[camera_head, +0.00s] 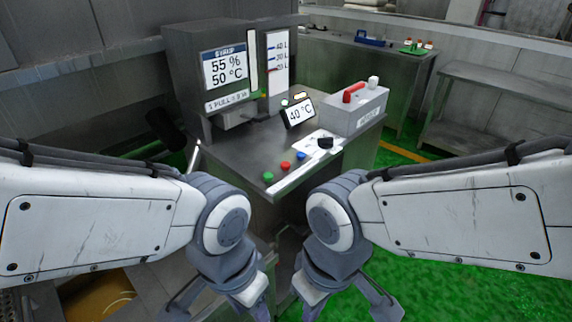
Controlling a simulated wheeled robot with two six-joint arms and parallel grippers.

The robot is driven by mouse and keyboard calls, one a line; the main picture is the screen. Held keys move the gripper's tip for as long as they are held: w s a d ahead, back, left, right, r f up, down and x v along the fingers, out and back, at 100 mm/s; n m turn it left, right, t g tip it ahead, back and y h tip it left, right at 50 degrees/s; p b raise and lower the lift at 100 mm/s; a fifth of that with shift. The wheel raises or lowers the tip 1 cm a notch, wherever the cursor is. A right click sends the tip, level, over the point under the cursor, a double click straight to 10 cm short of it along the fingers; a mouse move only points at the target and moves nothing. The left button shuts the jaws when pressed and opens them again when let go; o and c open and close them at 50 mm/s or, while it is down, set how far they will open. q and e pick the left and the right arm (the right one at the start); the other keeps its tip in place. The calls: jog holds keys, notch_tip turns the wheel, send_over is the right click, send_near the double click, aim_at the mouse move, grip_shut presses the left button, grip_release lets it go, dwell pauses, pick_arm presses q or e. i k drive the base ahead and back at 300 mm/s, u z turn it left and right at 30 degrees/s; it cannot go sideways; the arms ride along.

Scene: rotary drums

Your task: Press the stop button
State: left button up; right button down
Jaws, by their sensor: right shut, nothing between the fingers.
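A red button (285,166), a green button (268,177) and a blue button (301,155) stand in a row on the front of the steel control table (245,150). Any lettering beside them is too small to read, so I cannot tell by label which is the stop button; red is the likely one by colour. My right gripper (345,298) is shut and empty at the bottom edge, nearer than the table and below the buttons. My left gripper (222,298) hangs at the bottom edge, left of it; its fingertips are cut off. Neither gripper touches a button.
A display (225,75) reads 55 % and 50 °C. A smaller display (299,113) reads 40 °C. A grey box with a red handle (354,92) stands at the table's right. Steel tables (500,85) stand behind. The green floor (470,290) is clear at right.

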aim_at(285, 166)
jog(key=z, duration=1.55)
jog(key=i, duration=0.7)
jog(key=u, duration=2.9)
